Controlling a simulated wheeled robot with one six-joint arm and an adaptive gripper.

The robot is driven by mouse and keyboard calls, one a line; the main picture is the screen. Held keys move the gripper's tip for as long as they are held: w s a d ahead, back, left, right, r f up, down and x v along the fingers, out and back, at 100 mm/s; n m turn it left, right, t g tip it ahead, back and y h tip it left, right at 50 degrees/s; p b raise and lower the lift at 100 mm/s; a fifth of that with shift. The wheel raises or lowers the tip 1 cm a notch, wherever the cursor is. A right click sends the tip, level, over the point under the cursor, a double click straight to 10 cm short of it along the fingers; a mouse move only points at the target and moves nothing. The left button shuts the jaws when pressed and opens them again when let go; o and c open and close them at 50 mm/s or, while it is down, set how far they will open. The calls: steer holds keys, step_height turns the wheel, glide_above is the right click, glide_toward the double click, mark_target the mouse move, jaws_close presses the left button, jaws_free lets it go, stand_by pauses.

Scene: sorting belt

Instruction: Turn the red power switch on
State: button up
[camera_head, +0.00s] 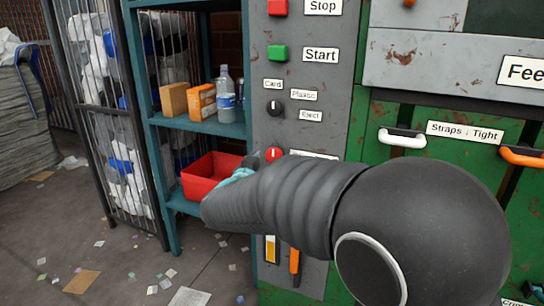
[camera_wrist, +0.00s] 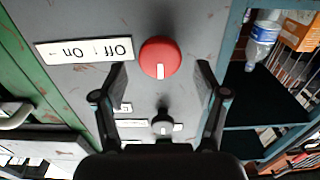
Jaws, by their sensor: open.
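The red power switch (camera_head: 273,154) is a round knob with a white mark, low on the grey panel in the head view. In the wrist view, which is upside down, the red knob (camera_wrist: 160,56) is near the top centre. Its white mark points down in that picture. An "Off / On" label (camera_wrist: 84,51) is beside it; in the head view that label is mostly hidden by my arm. My gripper (camera_wrist: 161,70) is open and empty, with one fingertip on each side of the knob in the picture. I cannot tell whether they touch it.
Above the switch are a black knob (camera_head: 274,108), a green Start button (camera_head: 278,52) and a red Stop button (camera_head: 277,7). A blue shelf (camera_head: 197,126) to the left holds a red bin (camera_head: 196,190), boxes and a bottle (camera_head: 226,100). A white handle (camera_head: 402,137) is to the right.

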mark_target(276, 154)
steer(key=shift+x, duration=1.2)
steer(key=c, duration=1.1)
